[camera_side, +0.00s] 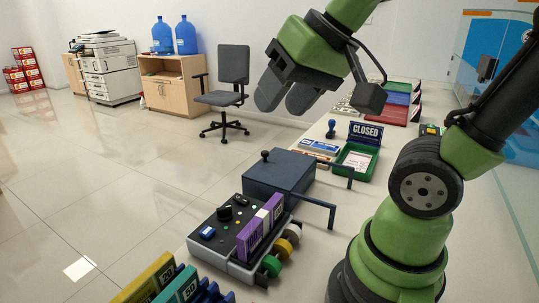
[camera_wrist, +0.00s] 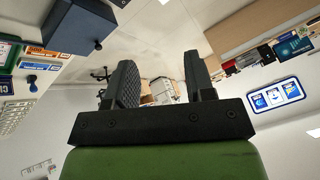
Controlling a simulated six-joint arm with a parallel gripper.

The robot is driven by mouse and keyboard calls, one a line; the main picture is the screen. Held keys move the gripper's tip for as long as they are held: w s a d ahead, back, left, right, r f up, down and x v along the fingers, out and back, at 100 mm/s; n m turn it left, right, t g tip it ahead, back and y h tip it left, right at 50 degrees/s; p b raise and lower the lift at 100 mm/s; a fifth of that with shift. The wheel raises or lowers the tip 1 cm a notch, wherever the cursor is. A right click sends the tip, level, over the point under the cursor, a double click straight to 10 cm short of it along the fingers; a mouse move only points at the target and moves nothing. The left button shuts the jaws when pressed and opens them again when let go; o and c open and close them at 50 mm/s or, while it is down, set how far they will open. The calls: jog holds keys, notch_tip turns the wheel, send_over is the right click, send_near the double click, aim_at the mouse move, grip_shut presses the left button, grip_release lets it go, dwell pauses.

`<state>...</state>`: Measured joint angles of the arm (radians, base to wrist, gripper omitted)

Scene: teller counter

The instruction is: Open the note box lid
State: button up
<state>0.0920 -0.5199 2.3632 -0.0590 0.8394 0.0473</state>
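The note box (camera_side: 280,174) is a dark blue-grey box on the counter. Its lid looks shut, with a small dark round knob (camera_side: 265,155) on top near the left edge. Two thin dark bent bars (camera_side: 318,203) stick out from its right side. In the wrist view the note box (camera_wrist: 68,24) is at the upper left, with its knob (camera_wrist: 98,45). My gripper (camera_side: 287,95) is up in the air, above and behind the box in the side view. In the wrist view my gripper (camera_wrist: 162,82) has its fingers well apart, nothing between them.
A counting machine (camera_side: 240,235) with purple notes stands in front of the box. Behind the box are a green tray (camera_side: 357,160), a CLOSED sign (camera_side: 366,132) and a blue stamp (camera_side: 331,129). Air above the box is free.

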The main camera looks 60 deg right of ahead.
jog(key=w+d+f+m+g+h, duration=0.1)
jog(key=w+d+h, duration=0.1)
jog(key=w+d, duration=0.35)
jog(key=m+g+h, duration=0.2)
jog(key=m+g, duration=0.1)
send_near(265, 152)
jog(key=x, duration=0.9)
